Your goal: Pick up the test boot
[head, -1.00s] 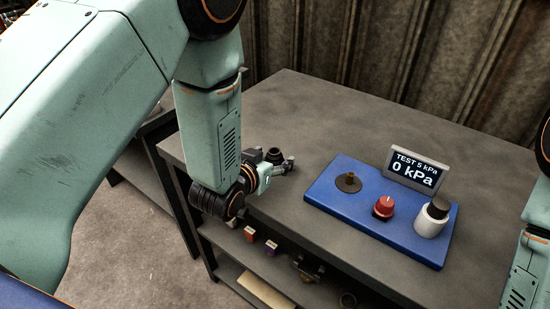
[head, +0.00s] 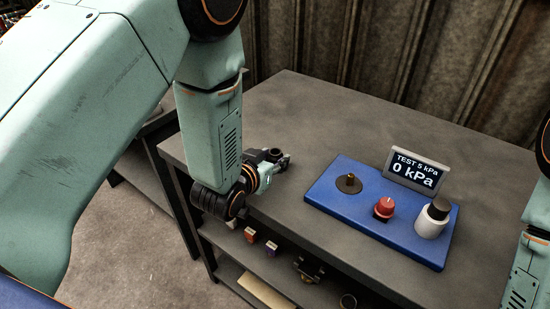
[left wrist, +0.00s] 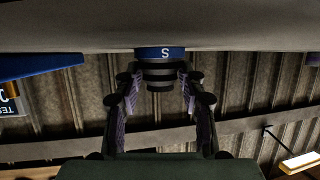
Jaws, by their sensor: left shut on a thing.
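The test boot is a dark ribbed piece with a blue band marked "S". It shows between the fingers in the left wrist view (left wrist: 160,72), and as a small dark shape near the left edge of the bench in the head view (head: 273,154). My left gripper (head: 279,160) is shut on the boot, with one finger on each side in the left wrist view (left wrist: 159,84). The boot's blue band lies close against the grey bench top; I cannot tell whether they touch. My right gripper is not in view.
A blue test base (head: 330,202) on the bench (head: 290,115) carries a brown fitting (head: 348,184), a red knob (head: 385,207), a white cylinder with a dark cap (head: 430,222) and a display reading 0 kPa (head: 415,170). Small parts lie on the shelf below. The bench's back is clear.

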